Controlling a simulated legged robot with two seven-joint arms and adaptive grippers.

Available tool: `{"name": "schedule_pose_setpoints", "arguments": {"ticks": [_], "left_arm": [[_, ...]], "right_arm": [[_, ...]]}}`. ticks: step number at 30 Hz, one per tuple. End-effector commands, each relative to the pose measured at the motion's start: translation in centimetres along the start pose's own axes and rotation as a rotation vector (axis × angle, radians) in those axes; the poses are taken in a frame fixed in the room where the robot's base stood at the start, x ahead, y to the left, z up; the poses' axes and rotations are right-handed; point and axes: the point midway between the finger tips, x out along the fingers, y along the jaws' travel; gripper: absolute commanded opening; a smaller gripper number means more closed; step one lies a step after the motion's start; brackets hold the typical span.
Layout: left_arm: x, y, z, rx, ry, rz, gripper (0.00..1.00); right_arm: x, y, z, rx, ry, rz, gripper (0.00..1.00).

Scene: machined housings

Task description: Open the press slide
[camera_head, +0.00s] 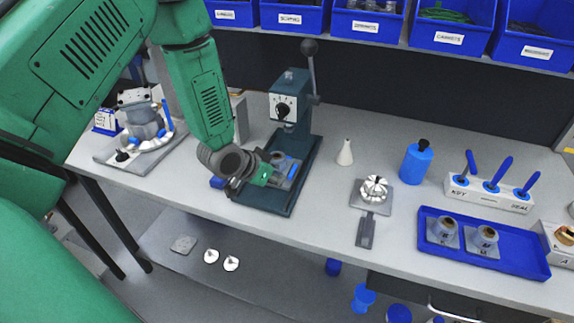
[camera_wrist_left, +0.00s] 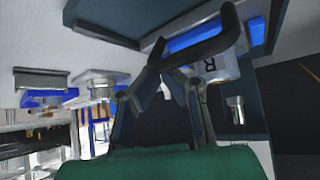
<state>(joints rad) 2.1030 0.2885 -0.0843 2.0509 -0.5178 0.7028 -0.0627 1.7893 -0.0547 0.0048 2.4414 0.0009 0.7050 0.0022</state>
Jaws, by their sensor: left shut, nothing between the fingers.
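The dark teal press (camera_head: 290,110) stands on the bench, with a dial on its head and a ball-topped lever up at its right. Its base (camera_head: 270,202) reaches toward the front edge. A grey slide (camera_head: 291,168) with blue on it lies low on the base, partly hidden by my left gripper (camera_head: 275,171). That gripper is shut and empty, low over the base at the slide's left side. My right gripper is out of view.
Right of the press are a white cone bottle (camera_head: 345,153), a silver fixture (camera_head: 374,188), a blue bottle (camera_head: 416,162), a rack of blue-handled tools (camera_head: 490,194) and a blue tray (camera_head: 528,262). A clamp fixture (camera_head: 142,125) stands at left. Blue bins line the back shelf.

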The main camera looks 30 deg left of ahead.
Motion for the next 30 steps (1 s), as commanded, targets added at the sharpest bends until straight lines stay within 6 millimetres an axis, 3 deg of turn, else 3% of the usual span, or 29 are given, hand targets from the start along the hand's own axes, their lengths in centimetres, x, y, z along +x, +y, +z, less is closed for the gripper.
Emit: {"name": "schedule_pose_setpoints", "arguments": {"ticks": [3,12,30], "left_arm": [[-1.2,1.1,1.6,0.000,-0.014,-0.003,0.00],[-3.0,2.7,3.3,0.003,-0.009,-0.004,0.00],[-3.5,2.9,3.6,0.001,-0.015,-0.001,0.00]], "right_arm": [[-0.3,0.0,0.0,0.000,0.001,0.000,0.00],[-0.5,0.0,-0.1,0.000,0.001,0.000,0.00],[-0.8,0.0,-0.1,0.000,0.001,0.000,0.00]]}}
